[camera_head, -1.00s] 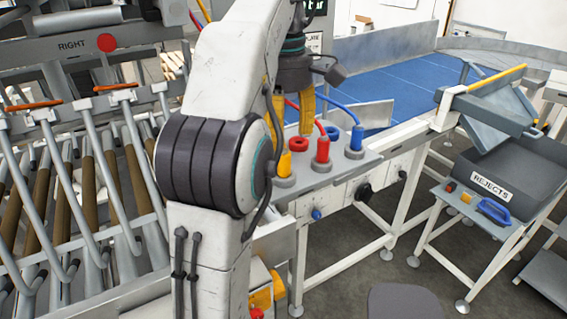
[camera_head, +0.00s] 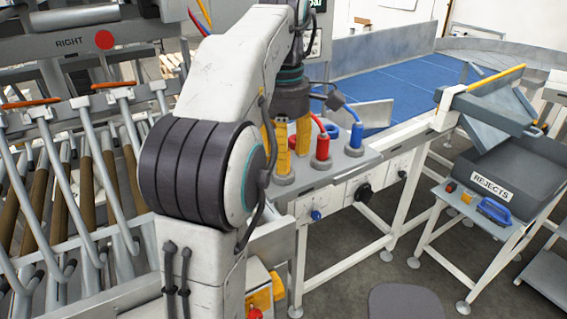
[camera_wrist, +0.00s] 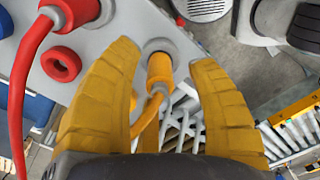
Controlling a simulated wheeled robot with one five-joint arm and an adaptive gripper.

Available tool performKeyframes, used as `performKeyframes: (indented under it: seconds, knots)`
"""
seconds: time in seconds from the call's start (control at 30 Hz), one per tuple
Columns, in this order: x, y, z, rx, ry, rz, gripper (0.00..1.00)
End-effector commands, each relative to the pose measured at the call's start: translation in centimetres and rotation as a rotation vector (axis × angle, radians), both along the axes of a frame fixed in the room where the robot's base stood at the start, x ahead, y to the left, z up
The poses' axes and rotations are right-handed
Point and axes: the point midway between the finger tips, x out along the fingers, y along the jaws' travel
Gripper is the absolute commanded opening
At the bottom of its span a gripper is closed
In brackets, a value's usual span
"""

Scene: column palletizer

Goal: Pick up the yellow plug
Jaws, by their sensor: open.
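The yellow plug (camera_wrist: 159,70) stands in a grey socket on the panel, with a yellow cable curving from it toward my gripper. In the head view the plug (camera_head: 284,162) is partly hidden by my fingers. My gripper (camera_wrist: 167,57) is open, with one yellow finger on each side of the plug. Gaps show between the plug and both fingers in the wrist view. In the head view my gripper (camera_head: 287,148) points down at the plug's socket.
A red plug (camera_head: 323,147) and a blue plug (camera_head: 357,136) stand to the right on the same panel (camera_head: 345,166), with cables rising from them. A red ring (camera_wrist: 61,64) lies on the panel. Roller racks stand at the left; a blue conveyor (camera_head: 400,85) runs behind.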

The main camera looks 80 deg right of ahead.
Motion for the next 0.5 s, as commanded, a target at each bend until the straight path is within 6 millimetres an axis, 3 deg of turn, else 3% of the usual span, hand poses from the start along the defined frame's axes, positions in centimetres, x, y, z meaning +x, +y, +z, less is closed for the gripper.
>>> performKeyframes:
  seconds: [0.2, 0.5]
  knots:
    - [0.0, 0.1, -1.8, 0.000, 0.000, 0.000, 0.52]
    - [0.0, 0.0, -2.1, -0.002, 0.000, 0.000, 0.52]
